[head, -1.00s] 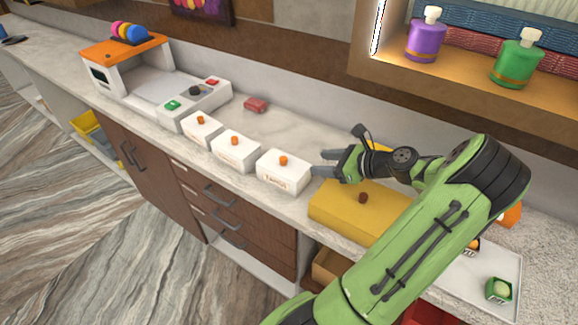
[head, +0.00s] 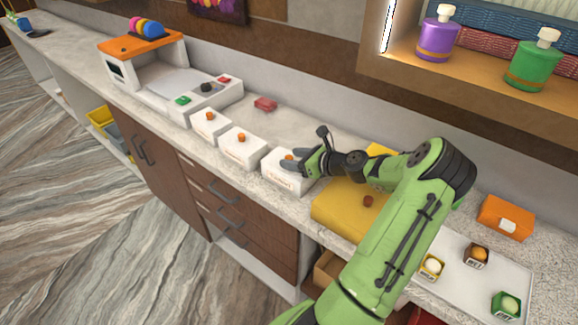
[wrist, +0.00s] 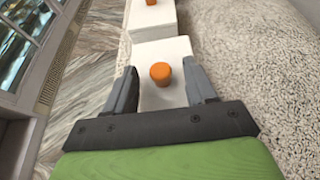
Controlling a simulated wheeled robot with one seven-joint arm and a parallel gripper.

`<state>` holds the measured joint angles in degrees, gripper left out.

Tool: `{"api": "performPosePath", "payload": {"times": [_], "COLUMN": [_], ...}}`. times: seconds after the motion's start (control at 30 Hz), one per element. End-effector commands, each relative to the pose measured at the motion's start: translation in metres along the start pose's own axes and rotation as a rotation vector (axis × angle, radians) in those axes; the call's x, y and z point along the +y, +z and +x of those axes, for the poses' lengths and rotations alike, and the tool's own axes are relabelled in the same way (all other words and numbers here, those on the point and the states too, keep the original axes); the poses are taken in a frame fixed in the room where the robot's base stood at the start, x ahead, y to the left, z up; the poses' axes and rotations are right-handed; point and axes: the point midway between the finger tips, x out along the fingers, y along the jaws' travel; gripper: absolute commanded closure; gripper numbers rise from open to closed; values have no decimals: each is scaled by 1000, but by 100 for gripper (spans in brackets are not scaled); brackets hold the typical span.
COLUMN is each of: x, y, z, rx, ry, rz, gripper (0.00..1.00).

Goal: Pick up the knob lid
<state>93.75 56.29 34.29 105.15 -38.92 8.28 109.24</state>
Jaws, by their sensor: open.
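Several white boxes with lids and orange knobs stand in a row on the counter. The nearest white box (head: 283,180) lies under my gripper (head: 290,160). In the wrist view its orange knob (wrist: 160,73) shows between the two open fingers of my gripper (wrist: 159,68), with a gap on each side. The fingers do not appear to touch the knob. In the head view the fingers partly hide this lid. The middle white box (head: 242,149) and the far white box (head: 210,124) each have an orange knob. A yellow box (head: 335,212) with a brown knob sits below my arm.
A white and orange machine (head: 150,75) stands at the back left. A small red block (head: 265,104) lies behind the row. A white tray (head: 440,295) with small boxed sweets and an orange box (head: 507,217) are at right. A shelf (head: 470,85) with bottles overhangs the back.

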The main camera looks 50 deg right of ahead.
Motion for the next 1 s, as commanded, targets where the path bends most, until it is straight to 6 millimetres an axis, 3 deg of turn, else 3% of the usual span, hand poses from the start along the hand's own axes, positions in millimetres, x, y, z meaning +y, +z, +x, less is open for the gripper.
{"api": "performPosePath", "payload": {"times": [0.27,0.63,0.87,1.0], "x": [0,0,0,-1], "y": [0,0,1,16], "z": [8,7,7,1], "rx": [1,1,0,0], "ry": [-1,-1,-1,-3], "rz": [0,0,-1,-4], "gripper": [45,100,100,100]}}
